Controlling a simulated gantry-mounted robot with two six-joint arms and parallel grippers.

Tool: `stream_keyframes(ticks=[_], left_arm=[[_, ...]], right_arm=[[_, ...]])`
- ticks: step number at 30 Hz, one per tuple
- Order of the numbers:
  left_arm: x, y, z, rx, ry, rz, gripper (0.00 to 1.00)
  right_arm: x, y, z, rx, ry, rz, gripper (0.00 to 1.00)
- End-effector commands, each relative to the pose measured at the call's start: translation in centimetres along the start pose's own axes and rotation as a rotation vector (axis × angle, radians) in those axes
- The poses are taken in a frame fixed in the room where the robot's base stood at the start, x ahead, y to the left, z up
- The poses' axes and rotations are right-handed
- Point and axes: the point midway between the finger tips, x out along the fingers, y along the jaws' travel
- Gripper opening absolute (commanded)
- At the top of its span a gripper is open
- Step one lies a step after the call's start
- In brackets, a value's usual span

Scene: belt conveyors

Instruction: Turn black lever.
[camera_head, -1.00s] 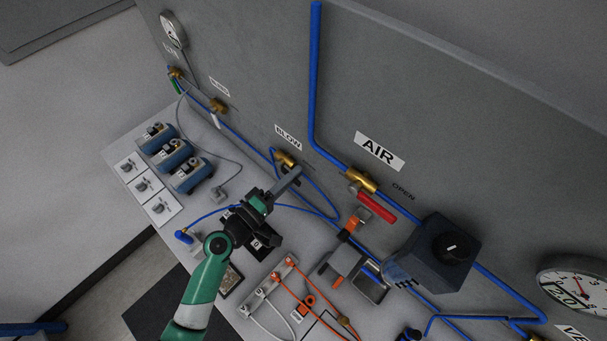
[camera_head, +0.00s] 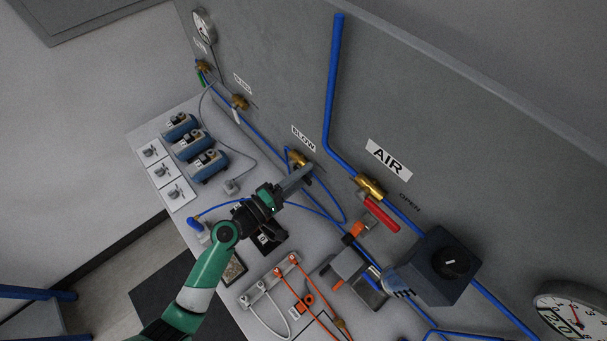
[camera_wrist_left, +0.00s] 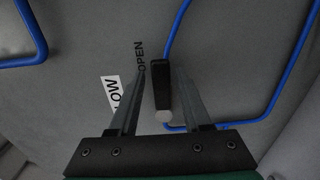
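The black lever (camera_wrist_left: 160,88) shows in the left wrist view, close to the grey wall, with a pale round end at its bottom. My left gripper (camera_wrist_left: 163,76) is open, with one finger on each side of the lever. A gap shows between the lever and each finger, wider on the right. In the head view, my left gripper (camera_head: 302,176) is at the brass BLOW valve (camera_head: 297,159), just below the BLOW label (camera_head: 303,138). The lever is hidden there behind the fingers. My right gripper is not in view.
To the right, a red lever (camera_head: 381,213) hangs on the brass AIR valve (camera_head: 370,187). Beyond it a dark box with a knob (camera_head: 447,268) sticks out. Blue pipes (camera_head: 334,90) run along the wall. Blue pumps (camera_head: 208,165) and orange-cabled connectors (camera_head: 285,270) occupy the bench below.

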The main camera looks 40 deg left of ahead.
Motion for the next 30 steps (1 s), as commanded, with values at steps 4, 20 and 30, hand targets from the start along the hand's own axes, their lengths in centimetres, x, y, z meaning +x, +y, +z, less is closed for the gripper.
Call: stream_keyframes(ticks=[4, 20, 30], left_arm=[[0.0, -0.1, 0.0, 0.001, 0.000, -0.001, 0.55], [-6.2, -0.3, -0.1, -0.001, 0.005, -0.003, 0.55], [-11.5, -0.1, 0.0, 0.000, 0.001, -0.001, 0.55]], right_arm=[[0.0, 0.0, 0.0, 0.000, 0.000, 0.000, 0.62], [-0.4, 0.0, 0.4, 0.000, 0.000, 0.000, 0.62], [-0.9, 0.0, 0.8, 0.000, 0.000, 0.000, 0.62]])
